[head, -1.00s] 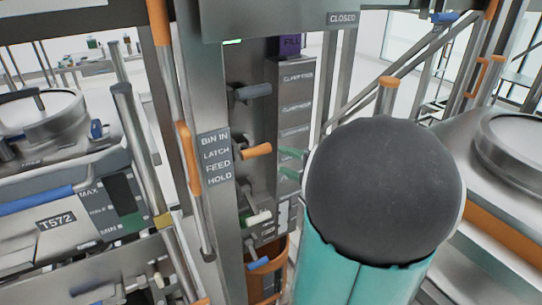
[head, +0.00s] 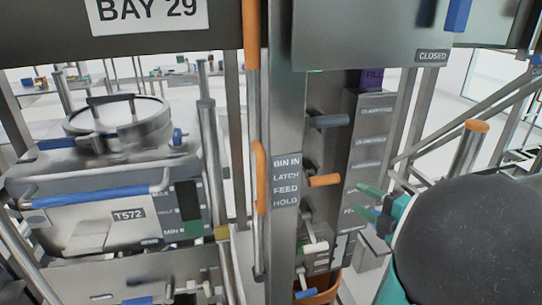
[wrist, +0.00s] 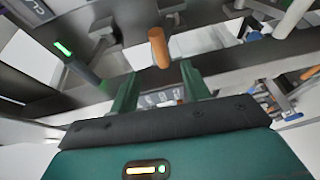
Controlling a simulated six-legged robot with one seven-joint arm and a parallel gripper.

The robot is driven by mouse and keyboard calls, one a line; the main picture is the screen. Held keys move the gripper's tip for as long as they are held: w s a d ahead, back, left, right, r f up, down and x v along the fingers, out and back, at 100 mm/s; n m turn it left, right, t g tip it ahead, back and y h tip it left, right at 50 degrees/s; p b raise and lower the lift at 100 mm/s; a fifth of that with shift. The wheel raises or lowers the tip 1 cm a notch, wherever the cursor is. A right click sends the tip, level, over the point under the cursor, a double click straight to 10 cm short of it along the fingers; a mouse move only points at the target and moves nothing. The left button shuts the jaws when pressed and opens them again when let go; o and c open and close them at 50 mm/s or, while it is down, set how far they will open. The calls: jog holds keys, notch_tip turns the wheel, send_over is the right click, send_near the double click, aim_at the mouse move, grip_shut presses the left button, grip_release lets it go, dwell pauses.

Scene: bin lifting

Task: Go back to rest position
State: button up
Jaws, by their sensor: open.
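My gripper (head: 369,202) has two green fingers and shows right of centre in the head view, beside the grey control column. In the wrist view my gripper (wrist: 160,88) is open, with a clear gap between its fingers and nothing held. An orange lever (head: 324,180) sticks out from the column to the left of the fingers, apart from them in the head view. It seems to be the orange knob (wrist: 158,47) beyond the gap in the wrist view. My dark round arm joint hides the lower right.
A post labelled BIN IN, LATCH, FEED, HOLD (head: 286,190) stands left of the levers. A grey lever (head: 328,121) is above, a white-tipped lever (head: 315,247) below. A bin labelled T572 (head: 95,215) stands left. Slanted rails (head: 465,117) lie right.

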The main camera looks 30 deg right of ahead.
jog(key=w+a+f+n+g+y, duration=0.1)
jog(key=w+a+n+g+y, duration=0.3)
jog(key=a+n, duration=0.7)
jog(key=s+a+f+n+g+y, duration=0.15)
jog(key=a+n+g, duration=0.35)
jog(key=a+n, duration=0.6)
jog(key=s+a+n+g+h, duration=0.1)
jog(key=s+a+n+h, duration=0.2)
jog(key=n, duration=1.2)
jog(key=s+a+r+n+g+h, duration=0.1)
jog(key=s+a+n+h, duration=0.2)
jog(key=a+n, duration=0.5)
jog(key=n+h, duration=0.1)
jog(key=n, duration=0.7)
jog(key=shift+g, duration=0.3)
